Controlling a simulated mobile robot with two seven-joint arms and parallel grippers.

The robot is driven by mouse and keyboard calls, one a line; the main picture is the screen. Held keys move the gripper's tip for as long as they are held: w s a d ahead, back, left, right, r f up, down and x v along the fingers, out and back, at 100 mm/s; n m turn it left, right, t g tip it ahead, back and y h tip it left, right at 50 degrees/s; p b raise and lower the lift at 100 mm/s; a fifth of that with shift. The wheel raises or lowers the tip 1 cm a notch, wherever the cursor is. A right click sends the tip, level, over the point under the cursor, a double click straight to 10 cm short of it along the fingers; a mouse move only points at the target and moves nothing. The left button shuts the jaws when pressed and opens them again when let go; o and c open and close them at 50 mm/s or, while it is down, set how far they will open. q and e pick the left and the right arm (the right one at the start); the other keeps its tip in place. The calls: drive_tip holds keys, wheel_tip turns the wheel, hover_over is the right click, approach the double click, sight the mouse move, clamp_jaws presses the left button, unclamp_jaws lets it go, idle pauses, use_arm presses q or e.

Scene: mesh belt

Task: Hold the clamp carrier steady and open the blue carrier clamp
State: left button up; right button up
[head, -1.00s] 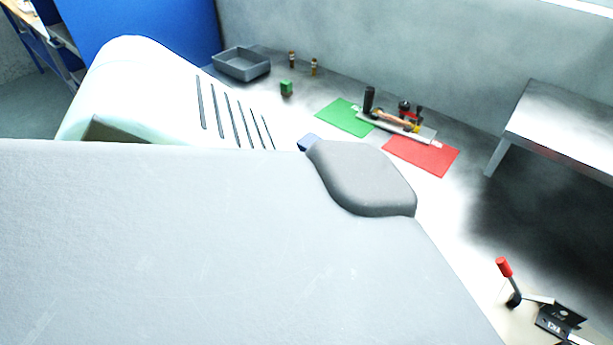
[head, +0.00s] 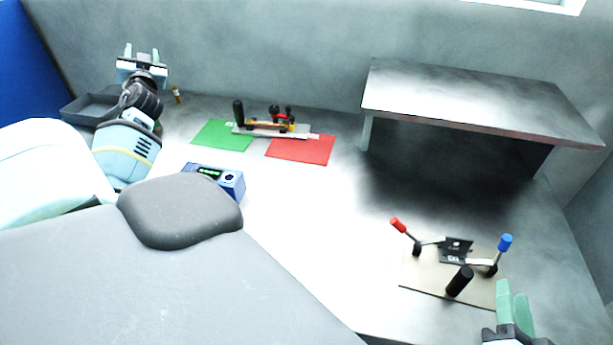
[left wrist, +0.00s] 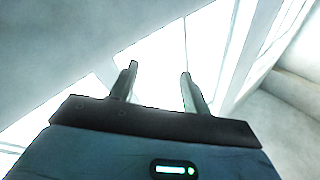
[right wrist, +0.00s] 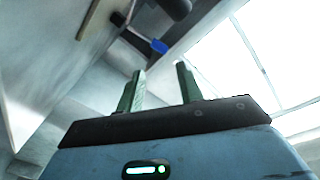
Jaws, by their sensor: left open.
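The clamp carrier (head: 420,277) is a flat beige plate at the lower right of the head view. It bears a black upright grip (head: 460,281), a red-tipped clamp lever (head: 398,225) and the blue carrier clamp (head: 505,243), whose lever stands tilted upward. The blue tip also shows in the right wrist view (right wrist: 159,46), beyond the fingertips. My right gripper (head: 513,290) is open and empty, close in front of the carrier's right side, apart from the blue lever. My left gripper (head: 142,52) is open and empty at the far upper left, away from the carrier.
A green mat (head: 221,135) and a red mat (head: 300,150) lie at the back under a tool fixture (head: 265,127). A blue device (head: 228,182) and a grey bin (head: 90,108) are at left. A raised metal shelf (head: 470,100) stands behind the carrier. The middle surface is clear.

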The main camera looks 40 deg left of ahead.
use_arm(q)
drive_tip(key=w+d+r+m+t+h, duration=0.2)
drive_tip(key=w+d+m+t+h, duration=1.25)
drive_tip(key=w+d, duration=0.95)
drive_tip(key=w+d+r+m+g+h, duration=0.3)
drive_tip(key=d+m+h, duration=0.55)
drive_tip(key=d, duration=0.65)
drive_tip(key=w+d+m+g+h, duration=0.2)
drive_tip(key=w+d+m+h, duration=0.4)
drive_tip(key=d+m, duration=0.6)
drive_tip(key=s+d+f+m+g+h, duration=0.1)
drive_tip(key=s+d+f+m+g, duration=0.15)
drive_tip(key=d+m+g, duration=0.55)
drive_tip(key=s+d+f+m+g+h, duration=0.1)
drive_tip(key=s+d+m+g, duration=0.25)
drive_tip(key=d, duration=0.95)
drive_tip(key=s+d+f+m+g+h, duration=0.1)
drive_tip(key=s+d+f+m+g, duration=0.3)
drive_tip(key=d, duration=0.6)
drive_tip(key=m+g+y, duration=0.3)
drive_tip(key=m+y, duration=0.3)
drive_tip(key=y, duration=0.7)
hover_over(429, 241)
drive_tip(key=f, duration=1.1)
drive_tip(key=shift+d+f, duration=0.2)
drive_tip(key=shift+d, duration=0.1)
drive_tip(key=shift+a+f, duration=0.1)
drive_tip(key=shift+a, duration=0.2)
drive_tip(key=shift+f, duration=3.9)
